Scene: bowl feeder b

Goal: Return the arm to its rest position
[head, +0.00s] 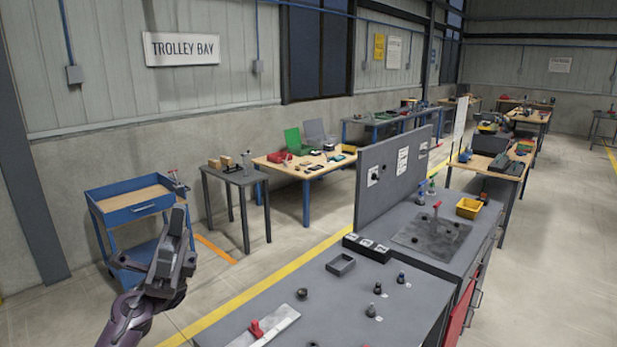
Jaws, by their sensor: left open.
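My left gripper (178,222) is raised at the lower left of the head view, with my dark purple arm coming up below it. It is open, and I see nothing between its fingers. It is apart from the grey workbench (241,325), to the left of that bench's edge, and shows in front of the blue trolley. My right gripper is not in view.
A grey panel (391,178) stands behind. A blue trolley (134,207) and a small table (235,176) stand left. Floor shows between them.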

